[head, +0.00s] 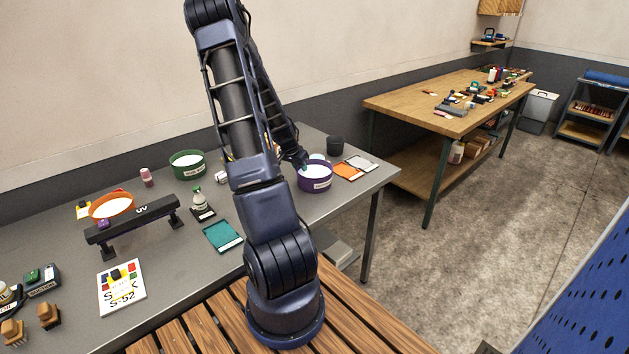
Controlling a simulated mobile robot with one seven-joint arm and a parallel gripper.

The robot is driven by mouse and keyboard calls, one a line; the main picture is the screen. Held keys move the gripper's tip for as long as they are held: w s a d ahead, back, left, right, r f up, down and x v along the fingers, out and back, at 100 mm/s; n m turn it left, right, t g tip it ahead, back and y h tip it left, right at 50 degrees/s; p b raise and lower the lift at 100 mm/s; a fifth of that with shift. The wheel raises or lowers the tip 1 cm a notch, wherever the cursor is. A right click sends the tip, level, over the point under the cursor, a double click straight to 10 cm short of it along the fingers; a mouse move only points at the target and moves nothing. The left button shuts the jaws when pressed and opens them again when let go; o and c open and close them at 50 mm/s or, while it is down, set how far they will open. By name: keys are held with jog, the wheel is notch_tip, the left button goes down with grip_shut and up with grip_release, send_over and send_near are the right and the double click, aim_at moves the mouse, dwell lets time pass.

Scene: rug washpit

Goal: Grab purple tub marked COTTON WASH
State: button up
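A purple tub (316,178) with a white label stands upright near the right end of the grey table. Its label is too small to read here. White contents show at its top. My arm reaches over the table toward it, and my gripper (303,163) is at the tub's left rim, partly hidden behind my own arm links. I cannot tell whether the fingers are open or shut, or whether they touch the tub.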

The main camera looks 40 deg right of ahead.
jog(key=shift+d+f, duration=0.15)
jog(key=shift+f, duration=0.25)
grip_shut()
dwell(1.1)
